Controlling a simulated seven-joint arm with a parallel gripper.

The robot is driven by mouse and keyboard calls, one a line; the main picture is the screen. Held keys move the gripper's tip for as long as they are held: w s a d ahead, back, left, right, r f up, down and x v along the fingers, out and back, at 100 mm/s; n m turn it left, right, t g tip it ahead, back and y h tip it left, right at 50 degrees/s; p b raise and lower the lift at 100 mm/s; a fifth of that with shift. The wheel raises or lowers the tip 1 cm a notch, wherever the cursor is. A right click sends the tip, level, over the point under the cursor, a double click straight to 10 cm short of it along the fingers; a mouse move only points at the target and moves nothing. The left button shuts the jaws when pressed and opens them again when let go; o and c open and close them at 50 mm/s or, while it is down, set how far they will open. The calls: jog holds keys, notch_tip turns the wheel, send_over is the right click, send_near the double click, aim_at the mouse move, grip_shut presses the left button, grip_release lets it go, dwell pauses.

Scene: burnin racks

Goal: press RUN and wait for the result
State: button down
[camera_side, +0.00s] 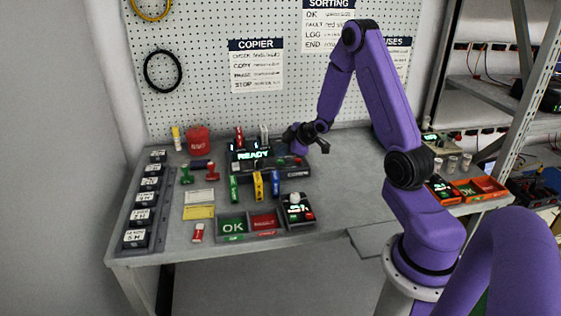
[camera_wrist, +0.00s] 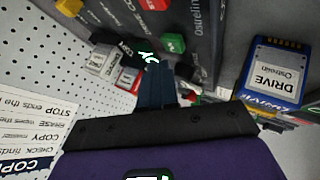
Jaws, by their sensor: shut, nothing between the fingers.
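The copier (camera_side: 243,160) stands toward the back of the bench with a lit screen reading READY (camera_side: 253,155). A green button (camera_side: 281,162) and a red button (camera_side: 297,161) sit on its right part. They also show in the wrist view as a green button (camera_wrist: 172,42) and a red button (camera_wrist: 154,4). No RUN lettering is readable. My gripper (camera_side: 288,136) is shut and empty, above the copier's back right. In the wrist view its fingers (camera_wrist: 154,82) are together, apart from the green button. Contact with the copier cannot be told.
A blue drive (camera_wrist: 272,72) shows at the right in the wrist view. Coloured drives stand in front of the copier, with OK (camera_side: 233,227) and red (camera_side: 264,222) trays nearer. A small device (camera_side: 297,210) stands beside them. The bench right of the copier is clear.

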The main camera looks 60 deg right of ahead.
aim_at(283, 161)
jog(key=shift+f, duration=0.15)
jog(key=shift+f, duration=0.3)
jog(key=shift+f, duration=0.45)
dwell(0.9)
dwell(0.4)
jog(key=shift+r, duration=0.9)
jog(key=shift+r, duration=2.5)
